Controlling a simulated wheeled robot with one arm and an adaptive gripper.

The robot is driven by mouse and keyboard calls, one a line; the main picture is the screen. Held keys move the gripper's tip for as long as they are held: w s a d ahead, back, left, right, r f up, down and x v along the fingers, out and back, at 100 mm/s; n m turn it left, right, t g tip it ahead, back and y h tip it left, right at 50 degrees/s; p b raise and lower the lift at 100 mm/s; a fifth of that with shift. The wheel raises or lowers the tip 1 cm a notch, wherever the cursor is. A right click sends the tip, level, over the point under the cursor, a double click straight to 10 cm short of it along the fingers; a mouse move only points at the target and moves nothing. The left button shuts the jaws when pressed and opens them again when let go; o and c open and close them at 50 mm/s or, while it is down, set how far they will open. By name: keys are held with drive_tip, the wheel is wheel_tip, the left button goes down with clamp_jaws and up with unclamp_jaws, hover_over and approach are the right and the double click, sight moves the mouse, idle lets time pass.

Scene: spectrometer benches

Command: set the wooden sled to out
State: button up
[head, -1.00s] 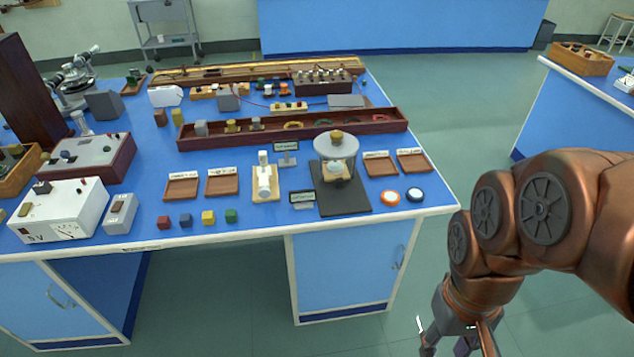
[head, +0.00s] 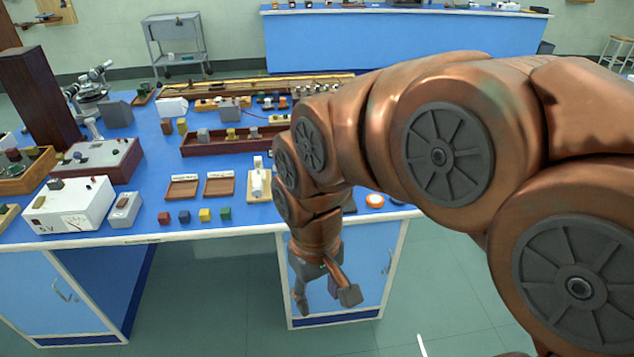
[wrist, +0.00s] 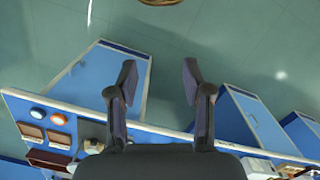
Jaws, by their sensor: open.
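I cannot tell for certain which piece is the wooden sled. A small pale wooden base with a white fitting (head: 258,184) stands near the front of the blue bench, just left of my arm. A long wooden rail (head: 235,90) runs along the bench's back, and a long dark red wooden trough (head: 215,147) with small blocks lies before it. My gripper (head: 326,297) hangs open and empty in front of the bench, below its top edge. Its two apart fingers also show in the wrist view (wrist: 159,80), with floor between and beyond them.
Two brown trays (head: 184,189) and several coloured cubes (head: 205,215) lie near the front edge. A white meter box (head: 70,205) stands at left. Open floor (head: 450,270) lies at right.

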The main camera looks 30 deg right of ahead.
drive_tip(key=w+d+f+m+t+p, duration=0.15)
drive_tip(key=w+d, duration=0.35)
drive_tip(key=w, duration=0.8)
drive_tip(key=w+d+t, duration=0.2)
drive_tip(key=w+d, duration=0.2)
drive_tip(key=w, duration=0.9)
drive_tip(key=w+d+f+m+h, duration=0.1)
drive_tip(key=w+d+f, duration=0.25)
drive_tip(key=d, duration=0.25)
drive_tip(key=w+d+f+m+t+p, duration=0.1)
drive_tip(key=w+d+f, duration=0.1)
drive_tip(key=w+d, duration=0.3)
drive_tip(key=w+d+f+m+h, duration=0.1)
drive_tip(key=w+d+f, duration=0.15)
drive_tip(key=d, duration=0.45)
drive_tip(key=shift+t, duration=0.25)
drive_tip(key=shift+w+a+p+x, duration=0.15)
drive_tip(key=shift+p+x, duration=0.3)
drive_tip(key=shift+x, duration=0.8)
drive_tip(key=shift+w+a+p+x, duration=0.1)
drive_tip(key=shift+p+x, duration=0.4)
drive_tip(key=shift+x, duration=0.7)
drive_tip(key=shift+w+a+p+x, duration=0.15)
drive_tip(key=shift+p+x, duration=0.3)
drive_tip(key=shift+x, duration=0.8)
drive_tip(key=shift+r, duration=0.1)
clamp_jaws()
drive_tip(key=shift+d, duration=0.1)
